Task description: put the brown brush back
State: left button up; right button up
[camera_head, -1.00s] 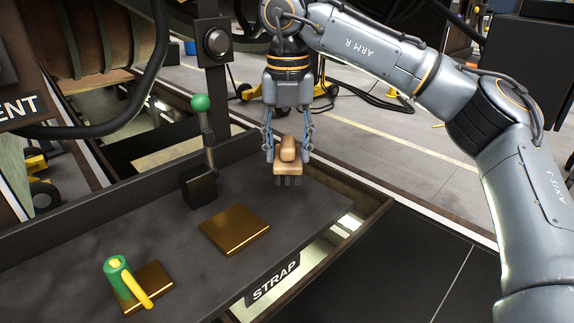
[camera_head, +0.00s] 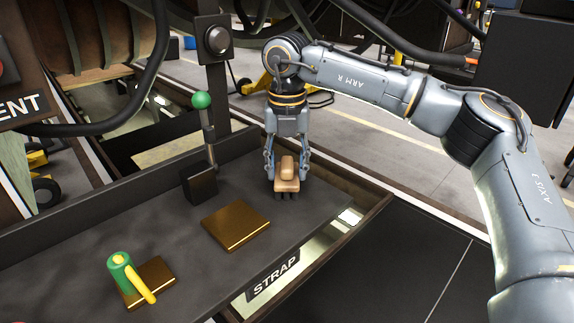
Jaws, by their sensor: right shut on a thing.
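The brown brush (camera_head: 286,185) has a light brown block with a rounded handle on top and dark bristles below. My right gripper (camera_head: 286,167) is shut on its handle, pointing down. The brush is upright, over the far right part of the dark grey tray (camera_head: 180,260). I cannot tell whether its bristles touch the tray. A bare brown-gold square pad (camera_head: 236,226) lies on the tray, to the left of and nearer than the brush. My left gripper is out of view.
A green and yellow tool (camera_head: 124,276) stands on another brown-gold pad (camera_head: 154,271) at the near left. A lever with a green knob (camera_head: 201,101) rises from a black block (camera_head: 199,184) left of the brush. A STRAP label (camera_head: 273,277) marks the tray's front.

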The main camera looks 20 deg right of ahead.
aim_at(287, 162)
jog(key=o, duration=1.1)
jog(key=shift+f, duration=0.1)
jog(key=shift+r, duration=0.25)
notch_tip(287, 162, up, 12)
jog(key=shift+f, duration=0.1)
